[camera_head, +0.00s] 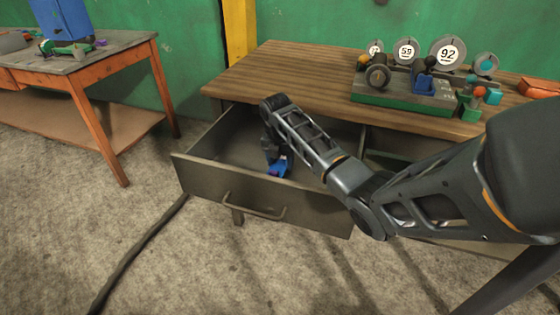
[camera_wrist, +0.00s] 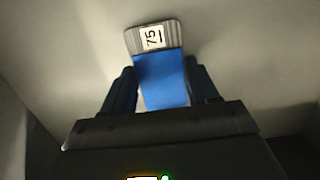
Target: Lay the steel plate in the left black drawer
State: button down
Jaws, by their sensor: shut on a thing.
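The left black drawer (camera_head: 225,183) is pulled out under the wooden bench top. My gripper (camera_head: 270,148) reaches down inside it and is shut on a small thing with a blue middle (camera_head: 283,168). My forearm hides part of the drawer's right side.
The bench top (camera_head: 270,75) carries a green-based rack (camera_head: 400,99) with round numbered discs and small parts. An orange-legged table (camera_head: 100,60) stands at the left with a blue box (camera_head: 62,18) on it. A dark cable (camera_head: 140,250) lies on the floor.

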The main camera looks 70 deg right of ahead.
jog(key=shift+f, duration=0.1)
jog(key=shift+c, duration=1.4)
grip_release()
notch_tip(320, 180, up, 12)
jog(key=a, duration=0.1)
jog(key=shift+a+p, duration=0.35)
